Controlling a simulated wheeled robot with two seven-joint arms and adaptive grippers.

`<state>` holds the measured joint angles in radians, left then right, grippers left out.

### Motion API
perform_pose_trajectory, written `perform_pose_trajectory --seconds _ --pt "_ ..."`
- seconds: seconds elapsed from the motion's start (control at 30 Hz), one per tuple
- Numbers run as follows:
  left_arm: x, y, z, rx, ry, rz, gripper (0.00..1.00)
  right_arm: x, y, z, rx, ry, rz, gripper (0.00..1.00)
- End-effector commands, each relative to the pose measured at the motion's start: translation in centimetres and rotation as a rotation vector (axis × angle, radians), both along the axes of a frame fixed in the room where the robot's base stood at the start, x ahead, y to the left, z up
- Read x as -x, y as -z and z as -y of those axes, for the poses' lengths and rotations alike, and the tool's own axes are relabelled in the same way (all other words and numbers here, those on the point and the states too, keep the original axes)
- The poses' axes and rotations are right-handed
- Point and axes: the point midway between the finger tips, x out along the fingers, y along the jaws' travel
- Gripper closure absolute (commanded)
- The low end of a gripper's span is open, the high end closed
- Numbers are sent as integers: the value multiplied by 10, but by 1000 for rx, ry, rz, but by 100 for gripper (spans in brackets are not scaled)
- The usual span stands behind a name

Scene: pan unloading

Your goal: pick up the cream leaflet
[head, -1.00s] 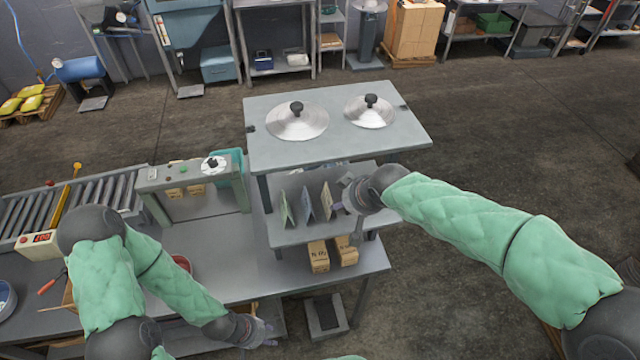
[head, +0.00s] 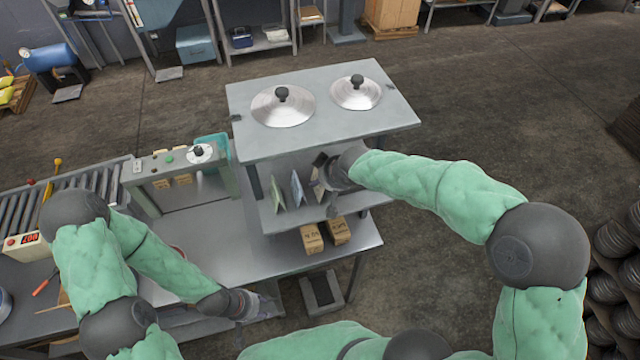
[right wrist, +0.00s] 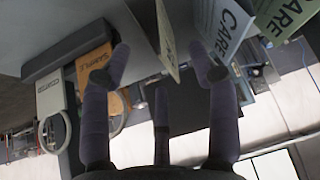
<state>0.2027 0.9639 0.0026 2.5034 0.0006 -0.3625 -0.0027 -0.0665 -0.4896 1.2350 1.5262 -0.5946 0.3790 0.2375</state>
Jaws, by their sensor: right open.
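The cream leaflet (head: 317,184) stands upright on the middle shelf of the rack, rightmost of three leaflets, partly hidden by my right gripper (head: 328,199). In the right wrist view the cream leaflet (right wrist: 167,38) shows nearly edge-on between the spread fingertips of my right gripper (right wrist: 162,66). The fingers are open, with gaps visible on both sides of it. A blue leaflet (head: 297,188) and a green leaflet (head: 277,193) stand to its left. My left gripper (head: 258,306) is low over the bench's front edge; its jaw state is unclear.
The rack's top shelf (head: 330,128) overhangs the leaflets and carries two lids (head: 283,105) (head: 356,92). Two cardboard boxes (head: 311,238) (head: 339,231) sit below the leaflet shelf.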

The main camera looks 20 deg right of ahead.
Motion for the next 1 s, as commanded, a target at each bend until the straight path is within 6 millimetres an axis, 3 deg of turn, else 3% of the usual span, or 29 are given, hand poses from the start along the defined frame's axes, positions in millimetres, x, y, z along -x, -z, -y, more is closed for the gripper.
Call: perform_pose_trajectory --seconds 0.23,0.5,0.67,1.0 --pt "0 -7 0 0 0 1 60 -14 23 -3 0 0 0 40" --pt "0 -7 0 0 0 0 60 -16 25 -4 -1 1 1 40" --pt "0 -7 0 0 0 0 60 -16 25 -4 0 0 1 85" --pt "0 -7 0 0 0 0 60 -15 25 -4 0 0 0 88"
